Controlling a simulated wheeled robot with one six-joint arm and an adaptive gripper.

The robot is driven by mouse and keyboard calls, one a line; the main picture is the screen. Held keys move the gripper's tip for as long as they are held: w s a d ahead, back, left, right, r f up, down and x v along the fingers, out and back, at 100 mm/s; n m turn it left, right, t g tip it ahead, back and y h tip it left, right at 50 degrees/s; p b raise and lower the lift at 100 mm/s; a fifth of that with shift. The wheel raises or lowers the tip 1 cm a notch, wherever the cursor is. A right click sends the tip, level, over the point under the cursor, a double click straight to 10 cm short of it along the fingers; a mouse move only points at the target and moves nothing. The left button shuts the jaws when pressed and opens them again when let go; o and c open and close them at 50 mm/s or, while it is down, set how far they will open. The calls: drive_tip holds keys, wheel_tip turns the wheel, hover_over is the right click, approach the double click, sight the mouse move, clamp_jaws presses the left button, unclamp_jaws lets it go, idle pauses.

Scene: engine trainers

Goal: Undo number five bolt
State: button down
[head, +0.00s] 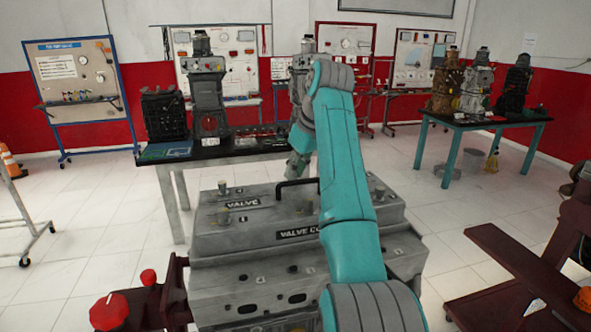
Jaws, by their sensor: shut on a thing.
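The engine trainer's grey valve cover (255,222) lies in front of me, with "VALVE" lettering on its top. Bolts stand up from it: one at the back left (222,187), one nearer the front left (222,215), and one in the middle (304,206). No bolt numbers are readable, so I cannot tell which is number five. My gripper (297,166) points down over the back middle of the cover, close to the black handle (297,183). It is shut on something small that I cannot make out. My arm hides part of the cover's right side.
A black-topped table (240,152) with engine parts stands behind the trainer. Another table (482,120) with engines is at the back right. A dark red stand (510,245) is at the right. Red knobs (108,312) stick out at the front left. Tiled floor is open at the left.

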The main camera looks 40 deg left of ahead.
drive_tip(key=n+g, duration=0.1)
drive_tip(key=n, duration=0.1)
drive_tip(key=n+g, duration=0.1)
drive_tip(key=n, duration=0.2)
drive_tip(key=shift+w, duration=0.2)
drive_tip(key=shift+n, duration=0.4)
drive_tip(key=c, duration=1.1)
unclamp_jaws()
drive_tip(key=shift+o, duration=0.2)
